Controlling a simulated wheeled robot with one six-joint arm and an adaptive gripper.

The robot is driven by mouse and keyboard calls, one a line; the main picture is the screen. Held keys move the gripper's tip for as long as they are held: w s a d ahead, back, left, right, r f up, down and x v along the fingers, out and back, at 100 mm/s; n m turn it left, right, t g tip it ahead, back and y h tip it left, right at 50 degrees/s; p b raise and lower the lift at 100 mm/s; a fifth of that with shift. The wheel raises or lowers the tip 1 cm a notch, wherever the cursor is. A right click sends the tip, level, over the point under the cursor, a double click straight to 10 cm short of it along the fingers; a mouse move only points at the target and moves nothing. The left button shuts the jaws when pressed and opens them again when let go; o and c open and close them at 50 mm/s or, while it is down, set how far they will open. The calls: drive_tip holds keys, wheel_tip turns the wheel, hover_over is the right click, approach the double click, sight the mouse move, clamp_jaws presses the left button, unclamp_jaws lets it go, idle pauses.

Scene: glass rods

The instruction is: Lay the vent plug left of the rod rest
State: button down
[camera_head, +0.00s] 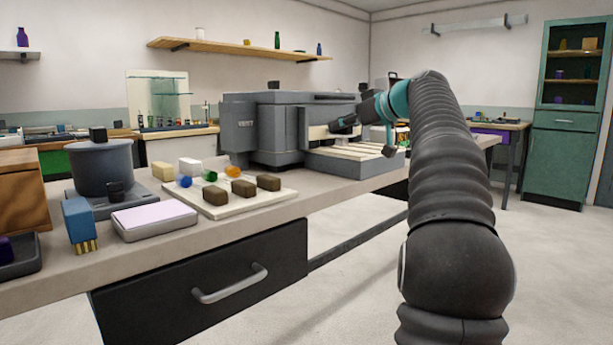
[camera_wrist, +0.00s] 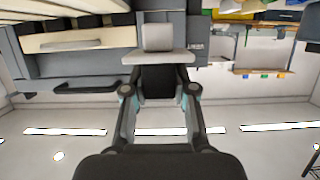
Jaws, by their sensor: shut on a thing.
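My gripper (camera_head: 346,125) is at the front of a large grey machine marked VENT (camera_head: 277,128). In the wrist view my gripper (camera_wrist: 158,72) is shut on a pale grey plug (camera_wrist: 158,38) with a wider flange, apparently the vent plug. In the head view the plug cannot be made out at the fingers. A grey base with cream slats (camera_head: 355,150) lies below my gripper, right of the machine's body. I cannot tell whether it is the rod rest.
A pale board (camera_head: 235,205) holds several brown blocks and coloured pieces. Left of it are a lilac-topped tray (camera_head: 155,219), a blue brush-like block (camera_head: 79,222) and a grey pot (camera_head: 103,165). Bare bench shows along the front edge.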

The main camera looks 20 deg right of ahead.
drive_tip(key=w+a+f, duration=0.2)
drive_tip(key=w+a, duration=0.1)
drive_tip(key=w+a+f+b, duration=0.1)
drive_tip(key=w+a+f, duration=0.2)
drive_tip(key=shift+a+f, duration=0.2)
drive_tip(key=shift+f, duration=0.05)
drive_tip(key=shift+f+b, duration=0.85)
drive_tip(key=shift+f, duration=1.05)
drive_tip(key=shift+f, duration=0.1)
drive_tip(key=shift+f, duration=0.1)
drive_tip(key=c, duration=0.9)
unclamp_jaws()
drive_tip(key=shift+c, duration=0.2)
drive_tip(key=shift+s+r, duration=0.1)
drive_tip(key=shift+r, duration=0.2)
drive_tip(key=v, duration=1.1)
drive_tip(key=shift+s, duration=0.35)
